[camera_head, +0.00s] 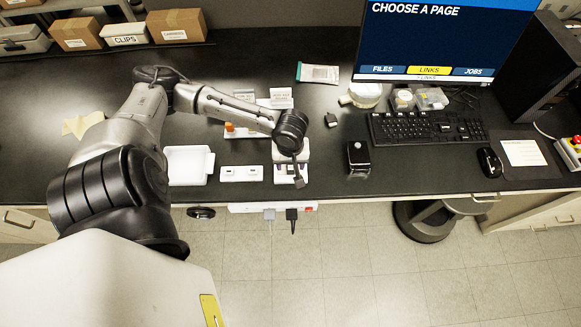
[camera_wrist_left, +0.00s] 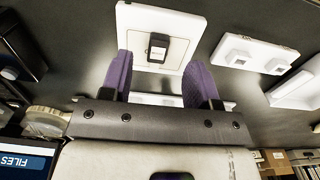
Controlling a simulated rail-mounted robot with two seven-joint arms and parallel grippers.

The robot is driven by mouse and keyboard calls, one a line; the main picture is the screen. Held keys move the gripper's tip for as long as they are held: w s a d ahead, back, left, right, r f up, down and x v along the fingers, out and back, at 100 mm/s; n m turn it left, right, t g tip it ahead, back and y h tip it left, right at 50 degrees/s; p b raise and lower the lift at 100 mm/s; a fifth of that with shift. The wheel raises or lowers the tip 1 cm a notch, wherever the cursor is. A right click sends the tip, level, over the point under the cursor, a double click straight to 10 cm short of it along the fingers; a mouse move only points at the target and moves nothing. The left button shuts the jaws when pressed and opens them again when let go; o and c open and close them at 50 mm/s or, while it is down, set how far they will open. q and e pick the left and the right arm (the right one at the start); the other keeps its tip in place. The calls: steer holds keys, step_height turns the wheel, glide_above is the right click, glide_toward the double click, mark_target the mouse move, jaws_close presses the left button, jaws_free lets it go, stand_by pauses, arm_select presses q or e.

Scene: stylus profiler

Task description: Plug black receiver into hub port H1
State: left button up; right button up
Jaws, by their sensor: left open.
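My left gripper (camera_head: 291,181) hangs over a white plate (camera_head: 279,178) near the front edge of the bench. In the left wrist view its purple fingers (camera_wrist_left: 160,72) are open and empty. A small black piece with a pale face (camera_wrist_left: 158,46) sits on that white plate (camera_wrist_left: 187,24), beyond the gap between the fingertips; I cannot tell whether it is the receiver or a port. A separate small black block (camera_head: 330,120) lies on the bench to the right. No H1 label is readable. My right gripper is not in view.
Left of the plate are a plate with two white blocks (camera_head: 241,173) and a white tray (camera_head: 190,165). A black box (camera_head: 358,158) stands to the right, before the keyboard (camera_head: 425,128). A white strip with plugs (camera_head: 250,207) runs along the front edge.

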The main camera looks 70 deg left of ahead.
mark_target(291, 171)
arm_select(q)
step_height(291, 171, down, 5)
steer(key=shift+r+b, duration=0.2)
steer(key=shift+b, duration=0.1)
steer(key=c, duration=1)
steer(key=shift+r, duration=0.1)
steer(key=shift+r, duration=0.45)
steer(key=r, duration=0.3)
steer(key=shift+w+r+p, duration=0.2)
steer(key=shift+w+p, duration=0.05)
steer(key=shift+p, duration=0.1)
steer(key=w+d+r, duration=0.3)
steer(key=w+r, duration=0.3)
steer(key=w, duration=0.4)
steer(key=shift+w+r, duration=0.3)
steer(key=shift+w, duration=0.1)
